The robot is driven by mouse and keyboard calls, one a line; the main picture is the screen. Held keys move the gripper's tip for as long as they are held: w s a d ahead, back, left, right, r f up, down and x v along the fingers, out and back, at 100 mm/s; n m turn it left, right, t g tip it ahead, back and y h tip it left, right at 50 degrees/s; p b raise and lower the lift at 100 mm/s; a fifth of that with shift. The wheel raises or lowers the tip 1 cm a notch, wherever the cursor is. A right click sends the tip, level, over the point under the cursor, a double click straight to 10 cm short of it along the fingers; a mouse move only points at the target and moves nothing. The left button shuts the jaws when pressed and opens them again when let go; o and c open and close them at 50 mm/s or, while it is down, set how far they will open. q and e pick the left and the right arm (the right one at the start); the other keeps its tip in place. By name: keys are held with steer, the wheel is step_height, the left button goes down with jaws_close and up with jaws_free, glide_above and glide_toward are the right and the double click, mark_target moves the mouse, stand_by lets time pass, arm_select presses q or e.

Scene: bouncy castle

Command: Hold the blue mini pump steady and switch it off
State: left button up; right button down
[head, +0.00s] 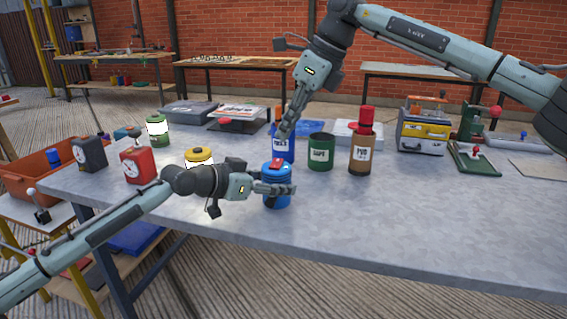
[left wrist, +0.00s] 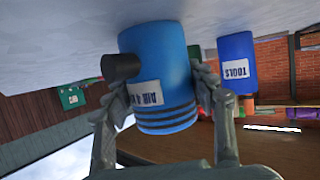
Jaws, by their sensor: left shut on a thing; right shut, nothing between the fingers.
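The blue mini pump (head: 275,201) stands on the grey workbench, with a red switch (head: 277,162) on its top. In the left wrist view the pump (left wrist: 165,60) shows a white label, dark bands and a black stub on its side. My left gripper (head: 284,190) is shut around the pump's body, with a finger on each side in the left wrist view (left wrist: 160,92). My right gripper (head: 284,133) is shut and empty, pointing down above and slightly behind the pump's top. Whether the switch is on or off I cannot tell.
Behind the pump stand a blue tools can (head: 289,150), a green can (head: 320,153) and a brown bottle with a red cap (head: 361,150). A yellow-topped canister (head: 199,155) and a red timer (head: 138,166) are to the left. The front right of the bench (head: 430,225) is clear.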

steer(key=d+m+t+y, duration=0.1)
steer(key=d+m+y, duration=0.3)
steer(key=m, duration=1.2)
steer(key=d+f+m+t+y, duration=0.1)
steer(key=d+m+y, duration=0.4)
steer(key=m, duration=1.2)
steer(key=shift+w+d+t, duration=0.2)
steer(key=shift+d+t, duration=0.05)
steer(key=shift+t, duration=0.45)
